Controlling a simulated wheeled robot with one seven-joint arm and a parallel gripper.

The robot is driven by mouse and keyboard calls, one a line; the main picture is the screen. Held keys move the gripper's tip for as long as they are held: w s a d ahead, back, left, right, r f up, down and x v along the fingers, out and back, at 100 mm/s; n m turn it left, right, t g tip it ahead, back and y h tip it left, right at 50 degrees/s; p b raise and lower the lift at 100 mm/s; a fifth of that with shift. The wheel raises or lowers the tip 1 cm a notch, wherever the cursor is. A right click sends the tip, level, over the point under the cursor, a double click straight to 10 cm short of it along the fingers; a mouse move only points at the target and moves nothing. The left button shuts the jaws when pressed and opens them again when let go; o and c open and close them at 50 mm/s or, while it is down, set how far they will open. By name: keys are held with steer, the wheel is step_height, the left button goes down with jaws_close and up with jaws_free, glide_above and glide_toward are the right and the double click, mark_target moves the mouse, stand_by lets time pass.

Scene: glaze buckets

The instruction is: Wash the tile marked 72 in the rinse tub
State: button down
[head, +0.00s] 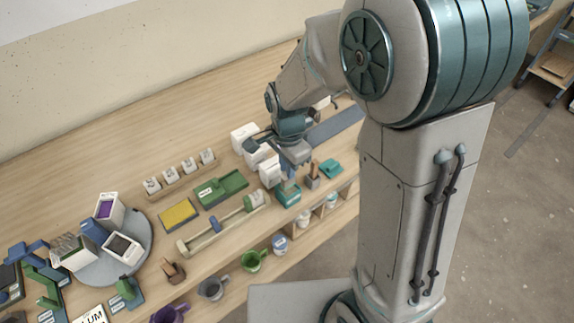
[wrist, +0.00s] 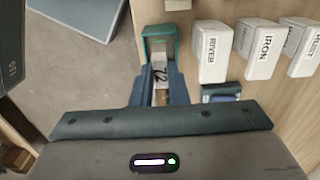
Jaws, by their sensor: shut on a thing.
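My gripper (wrist: 161,70) is shut on a pale tile (wrist: 160,76) marked 72 in dark figures, seen between the two blue-grey fingers in the wrist view. Just beyond the fingertips is a small open teal tub (wrist: 147,39); I take it for the rinse tub, though no label on it is readable. In the head view my gripper (head: 291,166) points down above the teal tub (head: 288,196), at the bench's front edge. The tile is hard to make out there, and I cannot tell whether its lower end is inside the tub.
White buckets stand close by, including RIVER (wrist: 212,52) and IRON (wrist: 262,47). A brush holder (head: 312,180) and a teal block (head: 331,168) are right of the tub. A green tray (head: 220,188), yellow sponge (head: 179,214) and wooden rail (head: 225,229) lie left.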

steer(key=shift+r+p, duration=1.15)
steer(key=shift+r, duration=0.35)
